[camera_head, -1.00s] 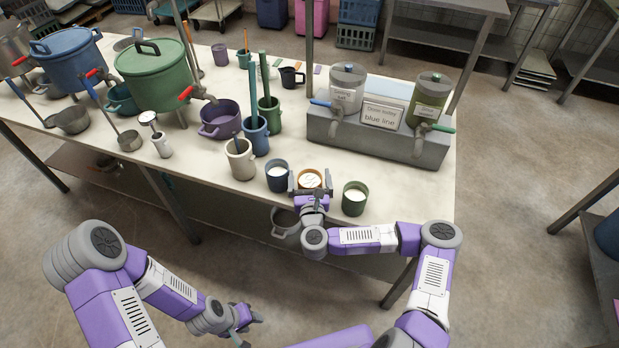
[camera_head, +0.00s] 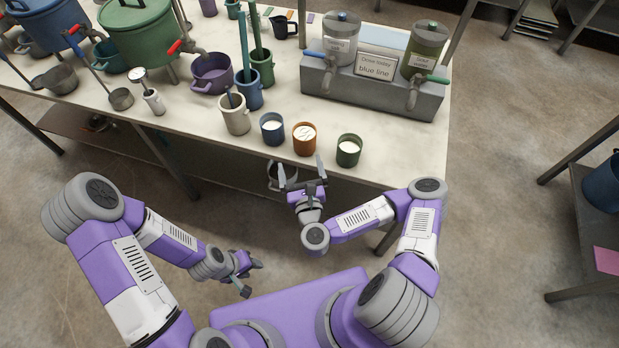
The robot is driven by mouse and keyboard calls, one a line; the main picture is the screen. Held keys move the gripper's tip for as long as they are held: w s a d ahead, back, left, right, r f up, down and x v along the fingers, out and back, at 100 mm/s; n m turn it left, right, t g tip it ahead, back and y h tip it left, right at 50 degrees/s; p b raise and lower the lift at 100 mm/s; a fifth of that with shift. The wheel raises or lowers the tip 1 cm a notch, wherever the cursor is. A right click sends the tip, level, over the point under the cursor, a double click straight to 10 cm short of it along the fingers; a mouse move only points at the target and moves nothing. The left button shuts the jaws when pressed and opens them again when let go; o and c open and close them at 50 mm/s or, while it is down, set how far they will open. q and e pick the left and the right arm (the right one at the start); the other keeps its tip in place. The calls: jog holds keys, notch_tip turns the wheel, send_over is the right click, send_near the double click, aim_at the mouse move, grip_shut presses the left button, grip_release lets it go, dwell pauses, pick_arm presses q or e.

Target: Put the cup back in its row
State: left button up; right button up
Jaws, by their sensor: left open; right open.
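An orange cup (camera_head: 304,139) with a pale filled top stands upright near the front edge of the table. A blue cup (camera_head: 272,129) stands to its left and a green cup (camera_head: 348,151) to its right, both with white contents. The three form a row along the edge, with the orange one between the others. My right gripper (camera_head: 301,168) is open and empty, in front of the table edge and apart from the orange cup. My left gripper (camera_head: 252,278) is open and empty, low and well away from the table.
A cream container (camera_head: 235,116) stands left of the blue cup. Behind the row is a grey dispenser block (camera_head: 372,92) marked "blue line" with two jars and taps. A green pot (camera_head: 140,40) stands at the back left.

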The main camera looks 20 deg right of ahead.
jog(key=s+a+f+n+g+y, duration=0.45)
jog(key=a+f+n, duration=0.2)
jog(key=n, duration=0.45)
jog(key=s+a+f+n+g+y, duration=0.45)
jog(key=f+n, duration=0.25)
jog(key=n, duration=0.3)
jog(key=s+d+f+n+g+h, duration=0.3)
jog(key=s+d+f+n+g, duration=0.3)
jog(key=n, duration=0.6)
jog(key=s+d+g, duration=0.2)
jog(key=d, duration=0.1)
jog(key=shift+s+d, duration=0.15)
jog(key=shift+s, duration=0.05)
jog(key=shift+r, duration=0.1)
notch_tip(320, 180, up, 3)
jog(key=p, duration=0.3)
jog(key=shift+r, duration=0.1)
